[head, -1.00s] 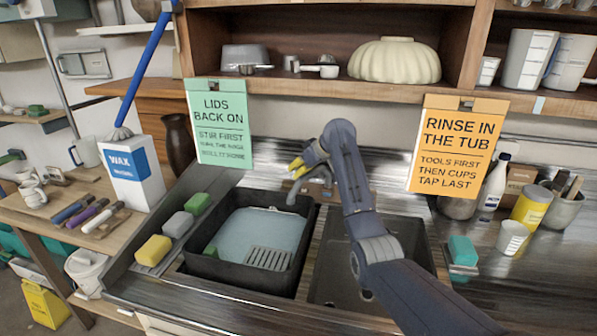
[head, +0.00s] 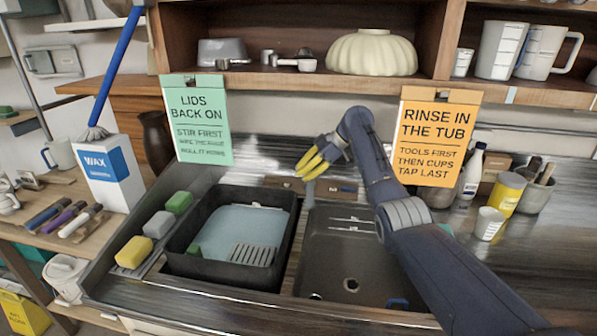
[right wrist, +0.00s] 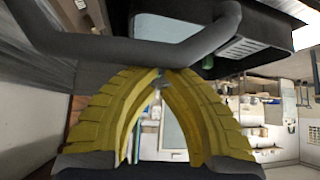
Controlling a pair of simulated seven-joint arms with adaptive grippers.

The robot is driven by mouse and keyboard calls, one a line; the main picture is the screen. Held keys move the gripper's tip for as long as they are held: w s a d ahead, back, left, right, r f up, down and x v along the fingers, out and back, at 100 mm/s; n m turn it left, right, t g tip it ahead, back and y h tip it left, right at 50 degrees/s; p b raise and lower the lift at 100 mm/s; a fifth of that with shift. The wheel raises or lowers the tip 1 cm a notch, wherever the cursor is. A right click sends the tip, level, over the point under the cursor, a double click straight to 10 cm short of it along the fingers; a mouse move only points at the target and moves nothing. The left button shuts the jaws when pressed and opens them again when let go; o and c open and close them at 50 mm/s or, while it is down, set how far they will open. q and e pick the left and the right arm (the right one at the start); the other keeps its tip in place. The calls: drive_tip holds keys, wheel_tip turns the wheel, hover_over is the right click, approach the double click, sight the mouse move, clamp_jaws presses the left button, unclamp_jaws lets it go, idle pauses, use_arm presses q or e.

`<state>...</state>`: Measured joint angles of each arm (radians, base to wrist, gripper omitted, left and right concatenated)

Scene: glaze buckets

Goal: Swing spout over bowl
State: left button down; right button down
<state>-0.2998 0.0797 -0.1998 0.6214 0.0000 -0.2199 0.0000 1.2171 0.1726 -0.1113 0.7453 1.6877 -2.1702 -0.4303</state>
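The grey spout (right wrist: 130,50) is a bent tube crossing the upper part of the right wrist view, just beyond my fingertips. Whether the fingers touch it I cannot tell. In the head view I cannot make it out clearly behind my right gripper (head: 303,172). That gripper's yellow fingers (right wrist: 172,72) come together at the tips, with nothing seen between them. It hangs above the back of the sink, near the divider. The left bowl holds a black tub (head: 180,262) of pale water. My left gripper is out of view.
Sponges (head: 158,224) line the left sink edge. A green sign (head: 200,120) and an orange sign (head: 437,135) hang from the shelf behind. A white cup (head: 488,223) and a yellow can (head: 507,194) stand at right. My right arm passes over the right bowl's side.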

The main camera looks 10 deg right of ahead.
drive_tip(key=shift+s+d+n+g, duration=0.25)
drive_tip(key=shift+d+n+g, duration=0.15)
drive_tip(key=shift+d+n, duration=0.25)
drive_tip(key=shift+s+d+n+g, duration=0.2)
drive_tip(key=shift+d+n+g, duration=0.25)
drive_tip(key=shift+d, duration=0.4)
drive_tip(key=shift+s+d, duration=0.15)
drive_tip(key=shift+d, duration=0.8)
